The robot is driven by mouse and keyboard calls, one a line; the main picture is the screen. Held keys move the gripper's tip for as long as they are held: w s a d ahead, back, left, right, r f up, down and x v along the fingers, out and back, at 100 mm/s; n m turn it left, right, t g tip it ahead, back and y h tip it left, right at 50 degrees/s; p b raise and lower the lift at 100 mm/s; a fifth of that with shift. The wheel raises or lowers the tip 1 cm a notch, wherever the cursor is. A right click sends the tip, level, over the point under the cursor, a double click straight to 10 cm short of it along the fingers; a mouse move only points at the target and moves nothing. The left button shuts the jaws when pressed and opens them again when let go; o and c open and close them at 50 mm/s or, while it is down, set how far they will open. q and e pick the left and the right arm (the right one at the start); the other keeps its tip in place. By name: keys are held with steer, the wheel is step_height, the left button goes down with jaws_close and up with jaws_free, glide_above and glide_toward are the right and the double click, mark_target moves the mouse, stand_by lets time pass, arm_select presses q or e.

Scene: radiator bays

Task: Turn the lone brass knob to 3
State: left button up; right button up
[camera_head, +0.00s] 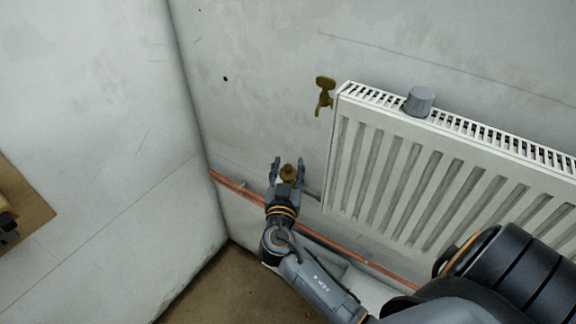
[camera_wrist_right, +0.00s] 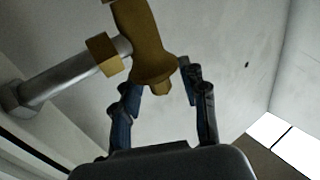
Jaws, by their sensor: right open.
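A brass knob (camera_head: 288,173) sits low by the wall, left of the radiator's lower corner. In the right wrist view a brass valve body (camera_wrist_right: 143,42) looms close above the fingers, on a grey pipe coming from the left. My right gripper (camera_head: 288,163) is open, with one finger on each side of the brass knob. In the wrist view its fingers (camera_wrist_right: 160,82) stand apart around the valve's lower end; whether they touch it I cannot tell. No numbers on the knob can be read. My left gripper is not in view.
A white radiator (camera_head: 338,165) hangs at the right, with a grey cylinder (camera_head: 420,101) on top. A brass tap (camera_head: 324,95) is on the wall by its upper corner. Copper pipes (camera_head: 345,254) run low along the wall. The wall left of the tap is bare.

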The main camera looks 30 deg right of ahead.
jaws_close()
steer(key=shift+s+d+f+n+t+y+b, duration=0.1)
steer(key=shift+f+n+t+y+b, duration=0.15)
steer(key=shift+n+t+y+b, duration=0.45)
steer(key=n+t+y, duration=0.1)
steer(key=n+y, duration=0.1)
steer(key=shift+y, duration=0.3)
steer(key=shift+r+n+t+y, duration=0.1)
steer(key=shift+n+t+y, duration=0.35)
steer(key=shift+y, duration=0.45)
jaws_free()
